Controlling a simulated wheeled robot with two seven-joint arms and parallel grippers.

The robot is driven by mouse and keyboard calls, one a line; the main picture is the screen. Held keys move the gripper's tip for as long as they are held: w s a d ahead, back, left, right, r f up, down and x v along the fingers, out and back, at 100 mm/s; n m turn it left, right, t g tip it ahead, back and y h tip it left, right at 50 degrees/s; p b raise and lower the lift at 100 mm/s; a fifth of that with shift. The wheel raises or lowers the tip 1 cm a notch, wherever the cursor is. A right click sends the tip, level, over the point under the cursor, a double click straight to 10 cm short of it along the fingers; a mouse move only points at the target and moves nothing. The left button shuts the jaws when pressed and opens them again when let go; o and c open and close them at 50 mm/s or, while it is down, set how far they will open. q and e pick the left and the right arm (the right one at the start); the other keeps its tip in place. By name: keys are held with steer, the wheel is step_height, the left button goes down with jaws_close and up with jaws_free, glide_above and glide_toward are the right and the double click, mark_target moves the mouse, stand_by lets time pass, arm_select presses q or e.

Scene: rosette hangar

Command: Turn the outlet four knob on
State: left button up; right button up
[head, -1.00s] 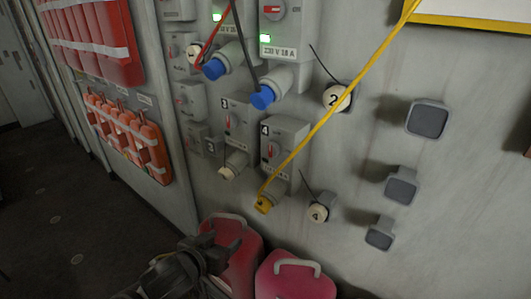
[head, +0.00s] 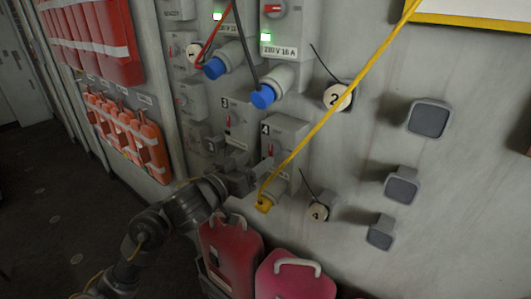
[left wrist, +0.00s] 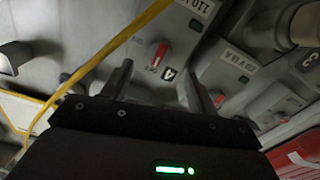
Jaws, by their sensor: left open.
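Outlet four (head: 288,132) is a grey box on the wall marked 4, with a yellow plug (head: 263,205) and yellow cable below it. My right gripper is not in view.
Outlet three (head: 231,118) is close on the left. Above, two outlets with blue plugs (head: 263,97) show green lights. The taut yellow cable (head: 340,112) crosses outlet four's right side. Pink-red cases (head: 297,277) stand below. Grey square pegs (head: 401,187) stick out at right.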

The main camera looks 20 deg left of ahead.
mark_target(271, 150)
arm_select(q)
steer(key=x, duration=0.5)
steer(key=shift+w+d, duration=0.15)
steer(key=shift+w, duration=0.15)
steer(key=shift+c, duration=0.5)
